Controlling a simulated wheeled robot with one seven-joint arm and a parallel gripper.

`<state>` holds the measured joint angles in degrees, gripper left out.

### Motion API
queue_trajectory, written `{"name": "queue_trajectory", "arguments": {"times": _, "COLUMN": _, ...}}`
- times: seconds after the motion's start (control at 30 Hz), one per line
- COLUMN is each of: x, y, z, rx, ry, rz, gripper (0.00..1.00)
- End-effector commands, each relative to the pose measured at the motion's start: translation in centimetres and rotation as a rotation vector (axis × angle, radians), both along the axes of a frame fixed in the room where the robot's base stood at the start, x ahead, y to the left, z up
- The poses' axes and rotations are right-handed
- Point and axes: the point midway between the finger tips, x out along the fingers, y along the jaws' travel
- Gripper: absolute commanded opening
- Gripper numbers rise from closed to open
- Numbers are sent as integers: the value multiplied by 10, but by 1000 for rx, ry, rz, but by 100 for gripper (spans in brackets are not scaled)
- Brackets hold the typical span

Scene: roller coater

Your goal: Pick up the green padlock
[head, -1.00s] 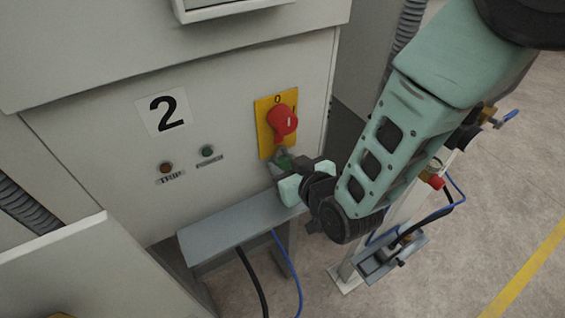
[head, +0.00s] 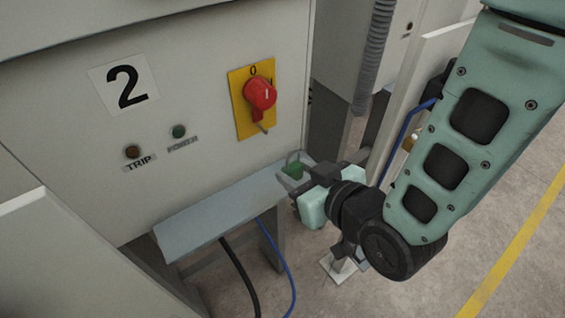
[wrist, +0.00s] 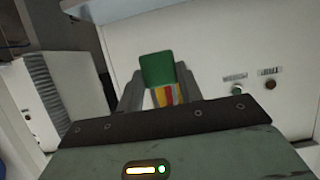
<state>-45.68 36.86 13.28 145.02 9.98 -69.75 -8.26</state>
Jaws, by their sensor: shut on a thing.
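The green padlock (head: 295,169) is held between the fingers of my gripper (head: 298,176), which is shut on it. Its metal shackle points up, above the fingers. In the wrist view, the padlock's green body (wrist: 157,69) sits between the two grey fingers (wrist: 158,92), with yellow, red and white stripes below it. In the head view the fingers partly cover the body. The padlock is below and right of the red rotary switch (head: 259,93), apart from it, near the shelf's right end.
The switch sits on a yellow plate (head: 241,116) on the grey cabinet (head: 203,70) marked 2. A grey shelf (head: 215,217) juts out below, with a black and a blue cable hanging down. A post with a blue hose stands behind my arm. Open floor lies at right.

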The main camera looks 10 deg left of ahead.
Motion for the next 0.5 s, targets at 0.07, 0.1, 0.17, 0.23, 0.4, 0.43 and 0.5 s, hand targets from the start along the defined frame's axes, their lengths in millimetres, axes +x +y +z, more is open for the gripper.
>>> {"name": "queue_trajectory", "arguments": {"times": 0.07, "x": -3, "y": -3, "z": 5, "rx": -1, "ry": 1, "rz": 0, "gripper": 10}}
{"name": "queue_trajectory", "arguments": {"times": 0.1, "x": -3, "y": -4, "z": 5, "rx": -2, "ry": 2, "rz": 0, "gripper": 10}}
{"name": "queue_trajectory", "arguments": {"times": 0.17, "x": -4, "y": -5, "z": 5, "rx": -3, "ry": 3, "rz": 0, "gripper": 10}}
{"name": "queue_trajectory", "arguments": {"times": 0.23, "x": -5, "y": -6, "z": 5, "rx": -3, "ry": 3, "rz": 0, "gripper": 10}}
{"name": "queue_trajectory", "arguments": {"times": 0.4, "x": -9, "y": -11, "z": 7, "rx": -4, "ry": 3, "rz": 0, "gripper": 10}}
{"name": "queue_trajectory", "arguments": {"times": 0.43, "x": -10, "y": -12, "z": 7, "rx": -4, "ry": 3, "rz": 0, "gripper": 10}}
{"name": "queue_trajectory", "arguments": {"times": 0.5, "x": -13, "y": -16, "z": 8, "rx": -5, "ry": 4, "rz": 0, "gripper": 10}}
